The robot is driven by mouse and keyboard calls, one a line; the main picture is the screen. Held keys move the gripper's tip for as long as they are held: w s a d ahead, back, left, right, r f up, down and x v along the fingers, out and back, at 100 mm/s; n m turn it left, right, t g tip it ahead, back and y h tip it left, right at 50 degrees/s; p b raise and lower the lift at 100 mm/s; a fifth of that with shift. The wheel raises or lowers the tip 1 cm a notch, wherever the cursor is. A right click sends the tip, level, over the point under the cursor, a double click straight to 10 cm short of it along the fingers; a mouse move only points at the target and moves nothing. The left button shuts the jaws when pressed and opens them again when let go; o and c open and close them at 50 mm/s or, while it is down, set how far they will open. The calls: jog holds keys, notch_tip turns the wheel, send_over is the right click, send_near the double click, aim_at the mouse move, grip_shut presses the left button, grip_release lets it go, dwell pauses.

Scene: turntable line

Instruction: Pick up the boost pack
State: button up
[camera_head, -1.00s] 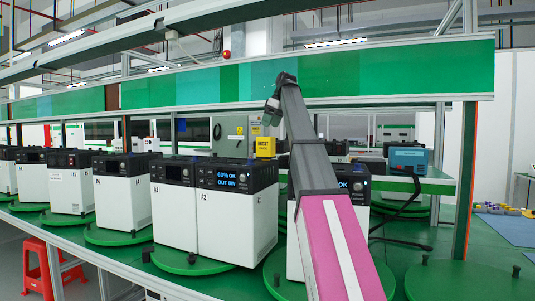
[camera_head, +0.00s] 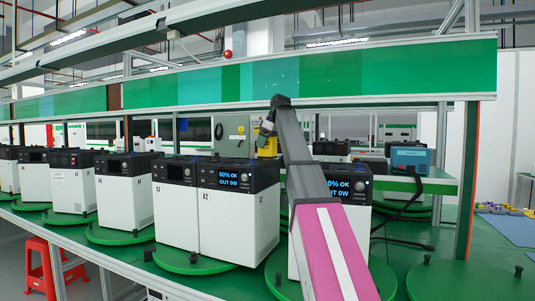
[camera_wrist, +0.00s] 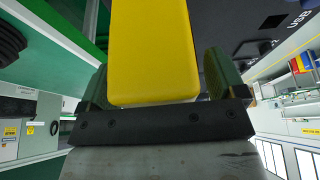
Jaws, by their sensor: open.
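The boost pack is a yellow block (camera_head: 267,150) on top of the black-and-white power unit A2 (camera_head: 238,215) in the head view. My gripper (camera_head: 265,133) has come down over it from above and partly hides it. In the wrist view the yellow boost pack (camera_wrist: 153,45) fills the space between the two fingers of my gripper (camera_wrist: 160,80). One finger is on each side, with a narrow gap visible. The fingers are open. The dark top of the unit with "USB" lettering shows at the upper right.
Power unit A3 (camera_head: 175,208) stands against A2 on its left. Another unit with a lit display (camera_head: 347,190) is to the right, partly behind my arm. A blue-grey device (camera_head: 409,157) sits on the bench behind. A red stool (camera_head: 42,267) stands at the left.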

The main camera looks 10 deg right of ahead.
jog(key=c, duration=1.3)
grip_shut()
jog(key=shift+r, duration=0.15)
